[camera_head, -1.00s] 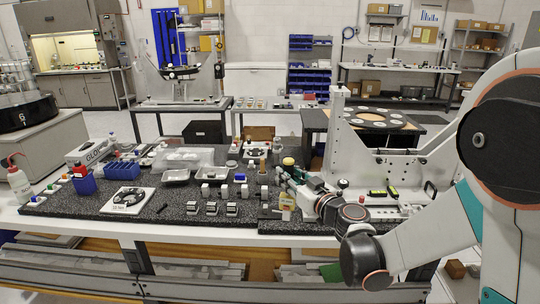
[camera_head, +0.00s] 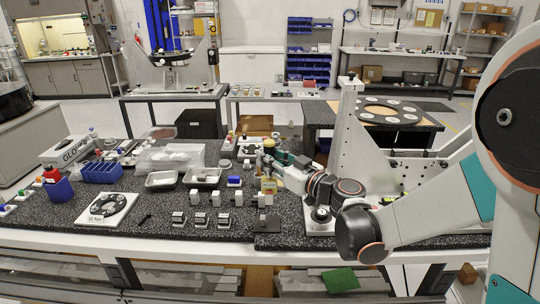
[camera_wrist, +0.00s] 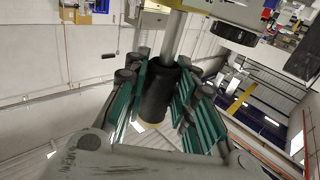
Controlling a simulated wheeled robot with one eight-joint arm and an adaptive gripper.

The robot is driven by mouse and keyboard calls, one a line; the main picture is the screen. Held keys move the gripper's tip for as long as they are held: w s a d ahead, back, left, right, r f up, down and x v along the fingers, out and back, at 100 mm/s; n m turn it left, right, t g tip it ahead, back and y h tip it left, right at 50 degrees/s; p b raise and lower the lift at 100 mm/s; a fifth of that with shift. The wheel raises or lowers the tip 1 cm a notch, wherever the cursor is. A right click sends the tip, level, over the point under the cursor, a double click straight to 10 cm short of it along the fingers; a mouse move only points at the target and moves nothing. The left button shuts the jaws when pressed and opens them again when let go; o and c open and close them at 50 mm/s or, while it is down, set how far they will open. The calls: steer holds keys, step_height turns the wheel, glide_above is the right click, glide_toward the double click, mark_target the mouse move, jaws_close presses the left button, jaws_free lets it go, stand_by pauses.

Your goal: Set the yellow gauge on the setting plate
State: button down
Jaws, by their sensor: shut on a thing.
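My gripper (camera_head: 274,158) is above the dark granite slab (camera_head: 150,205) on the bench. In the wrist view its teal-padded fingers (camera_wrist: 158,95) are shut on a black cylinder. I take this as the yellow gauge (camera_wrist: 153,122), since a yellow rim shows at its far end. In the head view the gauge's yellow top (camera_head: 269,143) shows at the fingertips. The fingers hide part of its body, and I cannot tell whether its base touches anything. I cannot pick out the setting plate with certainty.
An upright yellowish piece (camera_head: 268,186) and a dark block (camera_head: 266,223) stand in front of my gripper. Small white blocks (camera_head: 223,198) are left of them. Metal trays (camera_head: 161,180) lie farther left. A tall pale bracket (camera_head: 348,125) stands to the right.

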mark_target(271, 176)
steer(key=shift+f+b, duration=1.95)
steer(key=shift+f, duration=0.8)
steer(key=shift+s+d+f+b, duration=0.1)
steer(key=shift+s+f+b, duration=0.05)
steer(key=shift+f+b, duration=1.45)
steer(key=c, duration=1.2)
jaws_free()
steer(key=shift+c, duration=0.2)
steer(key=v, duration=1.2)
